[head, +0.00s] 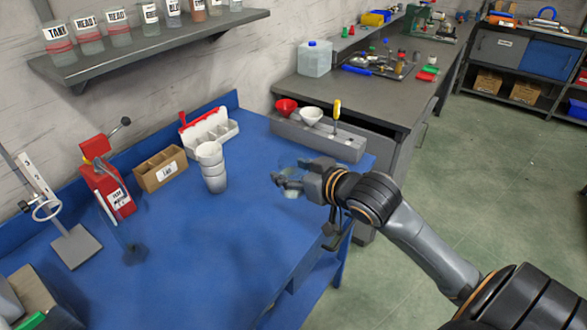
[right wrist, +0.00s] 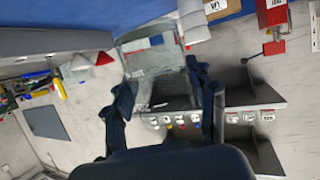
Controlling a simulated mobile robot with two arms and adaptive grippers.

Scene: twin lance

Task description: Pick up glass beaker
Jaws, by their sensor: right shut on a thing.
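The clear glass beaker (right wrist: 158,75) is between the fingers of my right gripper (right wrist: 163,95) in the right wrist view, with printed marks on its wall. In the head view my right gripper (head: 288,183) is shut on the beaker (head: 291,194), over the right part of the blue table. The beaker is faint there and partly hidden by the fingers. I cannot tell whether its base touches the table.
White stacked cups (head: 213,175) stand left of my right gripper on the blue table (head: 215,250). A grey rack (head: 335,142) with funnels is behind. A brown box (head: 160,170), red device (head: 108,190) and ring stand (head: 76,247) stand left. The table's front middle is clear.

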